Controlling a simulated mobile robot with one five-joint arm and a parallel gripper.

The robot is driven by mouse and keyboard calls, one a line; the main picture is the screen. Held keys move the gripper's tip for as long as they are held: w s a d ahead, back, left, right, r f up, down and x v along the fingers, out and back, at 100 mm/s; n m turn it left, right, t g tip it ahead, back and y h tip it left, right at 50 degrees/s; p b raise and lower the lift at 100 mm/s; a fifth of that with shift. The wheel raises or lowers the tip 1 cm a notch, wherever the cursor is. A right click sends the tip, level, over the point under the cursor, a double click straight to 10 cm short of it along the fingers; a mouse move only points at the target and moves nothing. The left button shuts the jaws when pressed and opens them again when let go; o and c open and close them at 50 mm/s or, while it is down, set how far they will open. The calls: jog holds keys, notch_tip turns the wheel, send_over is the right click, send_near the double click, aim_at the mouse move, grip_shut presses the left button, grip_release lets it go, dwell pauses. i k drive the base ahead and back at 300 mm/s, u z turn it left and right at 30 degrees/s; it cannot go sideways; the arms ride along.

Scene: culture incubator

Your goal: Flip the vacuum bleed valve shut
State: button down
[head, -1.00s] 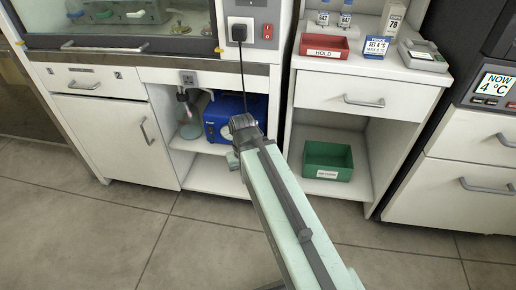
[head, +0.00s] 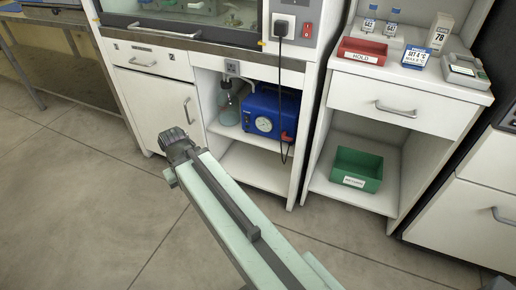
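A blue vacuum pump (head: 258,107) with a round white-faced gauge (head: 264,124) stands on the upper shelf of the open cabinet bay. A small red part (head: 287,137) shows at its right front; it may be the bleed valve, but its position is too small to read. A black cord hangs down close beside it. My arm reaches from the bottom of the view, and its end, my gripper (head: 174,140), is in front of the white cabinet door, left of and apart from the pump. The fingers are not clear enough to tell open or shut.
A glass flask (head: 229,108) with tubing stands left of the pump. The black cord (head: 281,85) runs down from the socket past the pump's right side. A green tray (head: 357,168) sits in the right bay, and a red HOLD tray (head: 370,51) above. The floor in front is clear.

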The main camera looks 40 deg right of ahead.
aim_at(285, 133)
jog(key=u, duration=0.65)
jog(key=k, duration=0.75)
jog(key=u, duration=0.8)
